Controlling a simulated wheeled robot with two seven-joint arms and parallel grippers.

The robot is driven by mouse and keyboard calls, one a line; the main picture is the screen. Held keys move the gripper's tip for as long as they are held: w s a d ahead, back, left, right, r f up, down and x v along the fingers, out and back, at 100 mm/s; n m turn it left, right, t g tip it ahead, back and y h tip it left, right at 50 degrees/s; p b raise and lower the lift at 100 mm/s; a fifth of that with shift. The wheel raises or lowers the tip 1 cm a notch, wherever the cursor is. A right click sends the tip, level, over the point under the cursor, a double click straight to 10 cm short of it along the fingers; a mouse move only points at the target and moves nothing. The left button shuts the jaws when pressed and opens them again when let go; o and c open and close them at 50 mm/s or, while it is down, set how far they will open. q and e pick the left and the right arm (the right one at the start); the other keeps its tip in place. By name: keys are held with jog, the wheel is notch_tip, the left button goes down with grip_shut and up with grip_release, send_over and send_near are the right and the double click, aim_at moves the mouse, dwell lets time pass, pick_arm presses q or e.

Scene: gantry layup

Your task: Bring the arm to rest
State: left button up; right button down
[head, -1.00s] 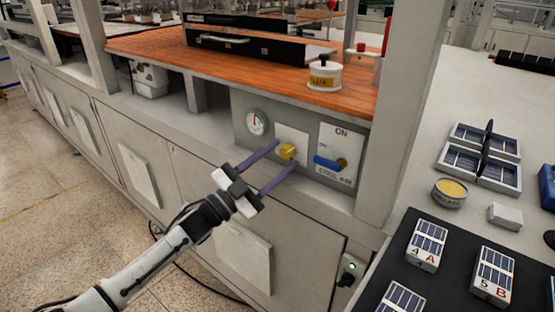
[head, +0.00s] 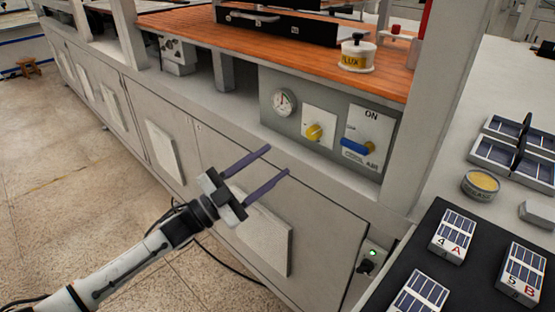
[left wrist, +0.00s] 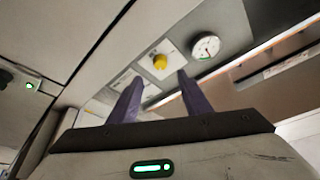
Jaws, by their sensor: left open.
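My left gripper (head: 277,160) is open and empty in front of the grey cabinet, below and left of the control panel (head: 267,93). Its two purple fingers point toward the panel and stand apart from it. The panel carries a round gauge (head: 284,102), a yellow knob (head: 315,132) on a white plate and a blue-handled valve (head: 357,147) marked ON. In the left wrist view the fingers (left wrist: 155,85) frame the yellow knob (left wrist: 160,62) at a distance, with the gauge (left wrist: 206,46) to its right. My right gripper is not in view.
A white post (head: 445,90) stands right of the panel. A flux pot (head: 358,54) sits on the orange bench top (head: 200,28). Labelled solar cell stacks lie on a black mat (head: 405,262) at right. Tiled floor (head: 70,180) is open at left.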

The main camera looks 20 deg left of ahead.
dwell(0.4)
pick_arm(q)
jog(key=s+d+f+n+g+y, duration=0.1)
jog(key=s+d+f+n+y, duration=0.2)
jog(key=f, duration=0.6)
jog(key=s+d+f+n+g+y, duration=0.1)
jog(key=s+f+n+y, duration=0.35)
jog(key=f, duration=0.35)
jog(key=s+d+f+n+g+y, duration=0.1)
jog(key=s+d+f+n+g, duration=0.1)
jog(key=s+f, duration=0.5)
jog(key=s+d+f+n+g+y, duration=0.1)
jog(key=s+f+g, duration=0.4)
jog(key=s, duration=0.8)
notch_tip(320, 180, down, 3)
jog(key=shift+d+r+n+g, duration=0.1)
jog(key=shift+d+n+g, duration=0.2)
jog(key=shift+d+n, duration=0.3)
jog(key=shift+c, duration=0.4)
